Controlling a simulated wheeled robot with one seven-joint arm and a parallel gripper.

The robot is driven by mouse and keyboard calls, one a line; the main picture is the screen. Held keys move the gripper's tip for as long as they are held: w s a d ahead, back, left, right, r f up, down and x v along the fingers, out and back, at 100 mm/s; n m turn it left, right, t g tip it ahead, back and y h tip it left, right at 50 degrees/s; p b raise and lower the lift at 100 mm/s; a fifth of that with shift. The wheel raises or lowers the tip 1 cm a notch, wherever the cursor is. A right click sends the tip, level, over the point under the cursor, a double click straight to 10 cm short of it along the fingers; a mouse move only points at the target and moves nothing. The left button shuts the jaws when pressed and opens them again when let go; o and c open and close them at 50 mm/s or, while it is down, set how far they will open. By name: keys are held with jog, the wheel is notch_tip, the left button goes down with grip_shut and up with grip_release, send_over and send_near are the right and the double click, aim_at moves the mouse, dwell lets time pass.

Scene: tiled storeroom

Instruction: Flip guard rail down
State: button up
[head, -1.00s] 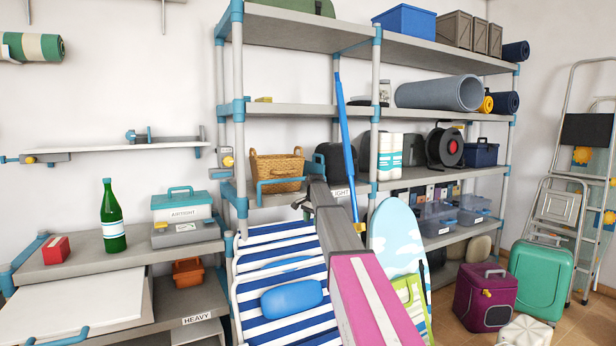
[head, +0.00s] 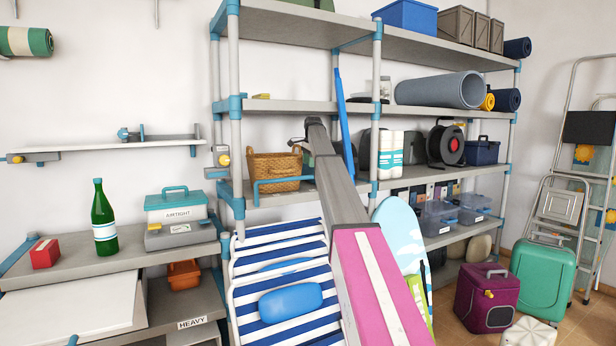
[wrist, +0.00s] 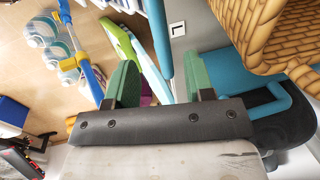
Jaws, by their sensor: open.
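The blue guard rail (head: 284,181) stands up along the front edge of the middle shelf, across the lower part of a wicker basket (head: 272,165). In the wrist view, a blue bar with a rounded bend, which looks like the rail (wrist: 255,104), lies to the right of the fingers, close to the basket (wrist: 275,35). My gripper (wrist: 161,84) is open, with two green finger pads apart and nothing seen held between them. In the head view my arm hides the rail's right end, and the fingertips are hard to make out.
A blue pole (head: 345,125) leans upright just right of my arm. A striped folding chair (head: 285,255) and a surfboard (head: 401,235) stand below the shelf. A shelf post (head: 237,130) is left of the basket.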

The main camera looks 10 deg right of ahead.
jog(key=f, duration=0.2)
jog(key=w+f, duration=0.1)
jog(key=f, duration=0.4)
jog(key=shift+w+a, duration=0.15)
jog(key=shift+a, duration=0.05)
jog(key=shift+r, duration=0.1)
grip_shut()
